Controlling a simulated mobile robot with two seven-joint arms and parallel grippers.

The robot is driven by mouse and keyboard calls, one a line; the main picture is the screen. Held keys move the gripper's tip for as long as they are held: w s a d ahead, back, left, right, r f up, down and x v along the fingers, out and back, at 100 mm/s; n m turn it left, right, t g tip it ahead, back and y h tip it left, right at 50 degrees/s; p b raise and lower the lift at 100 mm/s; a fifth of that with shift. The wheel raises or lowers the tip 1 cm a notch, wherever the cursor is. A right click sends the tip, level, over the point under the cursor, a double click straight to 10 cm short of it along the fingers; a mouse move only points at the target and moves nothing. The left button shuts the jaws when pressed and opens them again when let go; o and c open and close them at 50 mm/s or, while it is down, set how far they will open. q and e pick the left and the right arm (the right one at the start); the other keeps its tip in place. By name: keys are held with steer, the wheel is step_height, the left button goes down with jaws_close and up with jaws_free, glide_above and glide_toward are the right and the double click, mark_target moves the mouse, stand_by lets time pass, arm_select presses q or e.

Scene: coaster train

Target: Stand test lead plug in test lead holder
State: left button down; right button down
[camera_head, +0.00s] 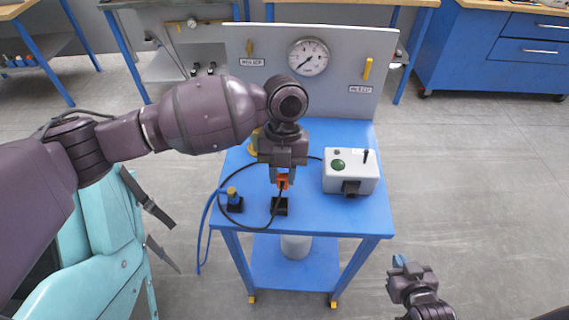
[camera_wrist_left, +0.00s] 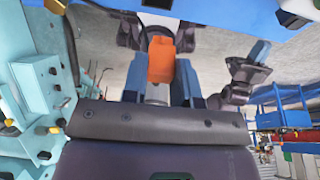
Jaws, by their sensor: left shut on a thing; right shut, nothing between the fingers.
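The orange test lead plug (camera_head: 283,181) is held in my left gripper (camera_head: 283,177), with its tip pointing down. The left wrist view shows the orange plug (camera_wrist_left: 161,60) between the blue fingers of my left gripper (camera_wrist_left: 160,82). A small black block, seemingly the test lead holder (camera_head: 279,207), sits on the blue table just below the plug. A dark lead passes down in front of it, and I cannot tell whether the plug's tip touches it. My right gripper (camera_head: 400,262) is shut and empty, off the table at the lower right.
A grey box (camera_head: 351,172) with a green button stands right of the plug. A panel with a gauge (camera_head: 308,57) rises behind. The table's front right (camera_head: 335,216) is clear.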

mark_target(279, 187)
arm_select(q)
steer(key=shift+w+a, duration=0.2)
steer(key=shift+a, duration=0.25)
steer(key=shift+p, duration=0.3)
steer(key=shift+f+b, duration=0.55)
steer(key=shift+f, duration=0.45)
steer(key=shift+f+b, duration=0.85)
steer(key=shift+f, duration=1.05)
arm_select(e)
steer(key=shift+w+a+f, duration=0.15)
steer(key=shift+w+f, duration=0.1)
steer(key=shift+f, duration=0.2)
steer(key=shift+w+a+f, duration=0.15)
steer(key=shift+w+f, duration=0.1)
steer(key=shift+f, duration=0.2)
steer(key=shift+s, duration=0.15)
steer(key=shift+s+f, duration=0.2)
steer(key=shift+s, duration=0.1)
